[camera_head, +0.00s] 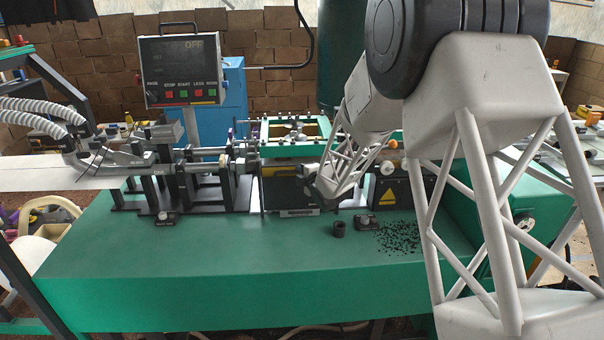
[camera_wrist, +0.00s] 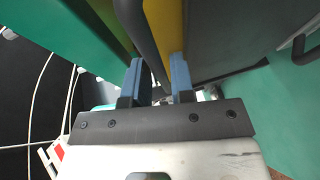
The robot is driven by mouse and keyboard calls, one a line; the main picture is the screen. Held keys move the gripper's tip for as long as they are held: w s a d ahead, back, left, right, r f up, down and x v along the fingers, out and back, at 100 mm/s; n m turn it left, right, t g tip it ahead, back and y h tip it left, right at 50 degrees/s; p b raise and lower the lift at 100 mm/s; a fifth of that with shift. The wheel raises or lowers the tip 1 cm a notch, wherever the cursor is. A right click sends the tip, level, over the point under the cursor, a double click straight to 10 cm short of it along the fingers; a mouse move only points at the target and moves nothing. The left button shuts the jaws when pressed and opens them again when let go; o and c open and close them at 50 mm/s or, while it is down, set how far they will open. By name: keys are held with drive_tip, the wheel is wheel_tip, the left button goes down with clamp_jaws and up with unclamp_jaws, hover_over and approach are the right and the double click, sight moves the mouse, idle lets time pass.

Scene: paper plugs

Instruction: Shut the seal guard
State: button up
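A green rectangular frame (camera_head: 295,149), which looks like the seal guard, stands over the middle of the machine on the green bench. It appears raised, with an opening through it. My gripper (camera_head: 318,183) is low at the front of the machine, just below and right of this frame. In the wrist view my gripper (camera_wrist: 156,80) has two blue fingers standing apart. A dark bar (camera_wrist: 138,40) runs down between them, with a yellow surface (camera_wrist: 165,30) showing to its right. I cannot tell if the fingers touch the bar. My wrist and arm hide part of the machine's front.
A control box (camera_head: 182,70) reading OFF stands at the back left. A small dark cup (camera_head: 339,229), a small knob block (camera_head: 365,222) and scattered black bits (camera_head: 400,238) are on the bench right of centre. The bench front (camera_head: 220,250) is clear.

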drive_tip(key=shift+w+a, duration=0.1)
drive_tip(key=shift+w, duration=0.05)
drive_tip(key=shift+c, duration=0.2)
clamp_jaws()
drive_tip(key=shift+r, duration=3.7)
drive_tip(key=shift+o, duration=0.2)
unclamp_jaws()
